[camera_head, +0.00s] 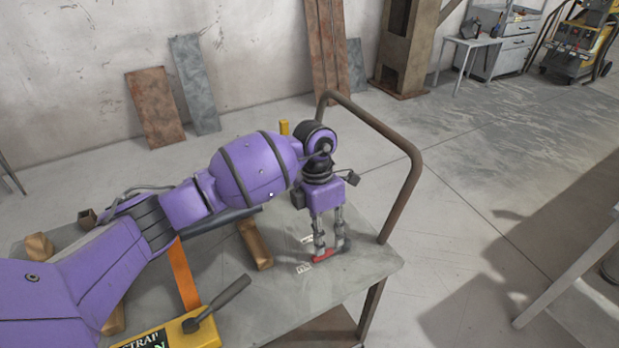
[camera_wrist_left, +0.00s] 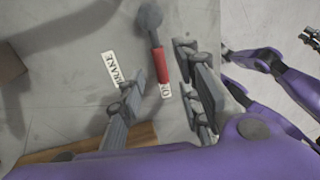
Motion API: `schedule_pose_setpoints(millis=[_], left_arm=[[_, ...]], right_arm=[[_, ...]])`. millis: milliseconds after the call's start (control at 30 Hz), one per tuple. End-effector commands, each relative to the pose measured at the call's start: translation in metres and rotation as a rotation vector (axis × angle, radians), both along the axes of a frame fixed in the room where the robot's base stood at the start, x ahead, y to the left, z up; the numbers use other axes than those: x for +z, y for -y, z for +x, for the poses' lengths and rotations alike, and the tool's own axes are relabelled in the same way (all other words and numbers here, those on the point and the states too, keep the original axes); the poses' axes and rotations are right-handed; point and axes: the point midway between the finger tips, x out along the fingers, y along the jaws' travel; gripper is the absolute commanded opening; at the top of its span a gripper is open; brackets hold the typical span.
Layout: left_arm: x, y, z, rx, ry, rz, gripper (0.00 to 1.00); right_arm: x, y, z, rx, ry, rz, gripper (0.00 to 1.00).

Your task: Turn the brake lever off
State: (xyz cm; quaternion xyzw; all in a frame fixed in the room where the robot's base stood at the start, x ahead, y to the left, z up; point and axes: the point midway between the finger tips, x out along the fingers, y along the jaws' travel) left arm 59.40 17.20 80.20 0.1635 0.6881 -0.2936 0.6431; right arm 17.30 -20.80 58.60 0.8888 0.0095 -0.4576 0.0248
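The brake lever (camera_wrist_left: 159,65) has a red grip and a grey rounded end in the left wrist view. In the head view its red part (camera_head: 322,257) lies low at the table's right end. My left gripper (camera_head: 328,246) points down over it. In the left wrist view the left gripper (camera_wrist_left: 161,62) has its fingers apart on both sides of the red grip, with gaps showing, so it is open. Contact cannot be told. White labels (camera_wrist_left: 112,69) lie beside the lever. Purple parts of mine (camera_wrist_left: 272,62) show at the right of the wrist view; the right gripper's state is unclear.
A brown rail (camera_head: 409,178) rises at the table's right end. Wooden blocks (camera_head: 256,245) lie on the grey table (camera_head: 350,286). A yellow base with a dark handle (camera_head: 222,298) and an orange strap (camera_head: 184,275) are nearer.

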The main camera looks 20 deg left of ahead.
Motion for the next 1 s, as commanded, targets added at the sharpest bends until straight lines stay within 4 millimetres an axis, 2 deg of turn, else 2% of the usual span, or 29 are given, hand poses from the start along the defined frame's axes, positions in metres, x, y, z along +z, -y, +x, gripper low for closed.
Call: schedule_pose_setpoints(millis=[100, 300, 600, 867, 1000], left_arm=[[-0.018, 0.004, -0.002, -0.002, 0.000, -0.002, 0.32], [-0.036, 0.007, -0.004, -0.001, 0.003, -0.002, 0.32], [-0.039, 0.007, -0.004, -0.001, 0.003, -0.001, 0.32], [-0.039, 0.007, -0.004, -0.001, 0.003, -0.001, 0.00], [-0.039, 0.007, -0.004, -0.001, 0.004, 0.000, 0.00]], right_arm=[[0.002, 0.000, 0.002, 0.000, 0.005, 0.000, 0.00], [0.007, -0.002, 0.014, 0.004, 0.029, 0.002, 0.00], [0.008, -0.003, 0.020, 0.007, 0.039, 0.005, 0.00], [0.007, -0.002, 0.015, 0.005, 0.030, 0.003, 0.00], [0.006, -0.001, 0.011, 0.003, 0.023, 0.002, 0.00]])
